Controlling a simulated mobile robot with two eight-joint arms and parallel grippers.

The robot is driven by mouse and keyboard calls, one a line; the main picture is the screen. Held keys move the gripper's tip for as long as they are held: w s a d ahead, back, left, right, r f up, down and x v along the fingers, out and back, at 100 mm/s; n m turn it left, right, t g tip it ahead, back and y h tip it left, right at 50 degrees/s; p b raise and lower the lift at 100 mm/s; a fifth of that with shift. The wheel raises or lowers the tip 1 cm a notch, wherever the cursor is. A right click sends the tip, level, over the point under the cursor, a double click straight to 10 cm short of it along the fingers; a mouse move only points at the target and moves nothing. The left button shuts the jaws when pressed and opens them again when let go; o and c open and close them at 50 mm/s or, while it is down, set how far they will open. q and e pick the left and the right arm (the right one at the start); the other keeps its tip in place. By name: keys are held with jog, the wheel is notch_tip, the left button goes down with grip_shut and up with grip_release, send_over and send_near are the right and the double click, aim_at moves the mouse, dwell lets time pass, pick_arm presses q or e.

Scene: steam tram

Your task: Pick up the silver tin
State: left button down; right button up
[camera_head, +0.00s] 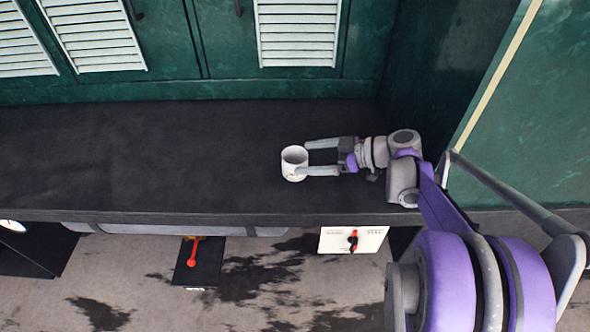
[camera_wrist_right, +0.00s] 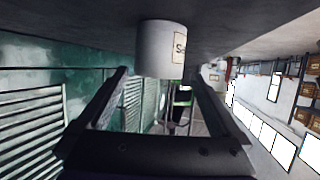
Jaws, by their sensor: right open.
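The silver tin (camera_head: 294,165) is a small, pale, open-topped cylinder standing upright on the dark counter (camera_head: 150,160). It also shows in the right wrist view (camera_wrist_right: 160,50), at the top centre, with part of a label on its side. My right gripper (camera_head: 307,157) comes in from the right, low over the counter. Its two fingers are spread apart and point left at the tin. The fingertips are at the tin's right edge, one on each side; whether they touch it I cannot tell. My left gripper is not in view.
Green panels with white louvres (camera_head: 298,32) stand behind the counter, and a green wall closes its right end. Below the front edge are a white panel with a red and black knob (camera_head: 352,240) and a red lever (camera_head: 194,252). The counter left of the tin is clear.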

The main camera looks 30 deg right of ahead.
aim_at(284, 160)
jog(key=shift+a+f, duration=0.3)
jog(key=x, duration=0.7)
jog(key=shift+w+d+f, duration=0.15)
jog(key=shift+w+d, duration=0.1)
jog(key=shift+w, duration=0.1)
jog(key=shift+c, duration=0.2)
jog(key=c, duration=1.2)
jog(key=shift+c, duration=0.2)
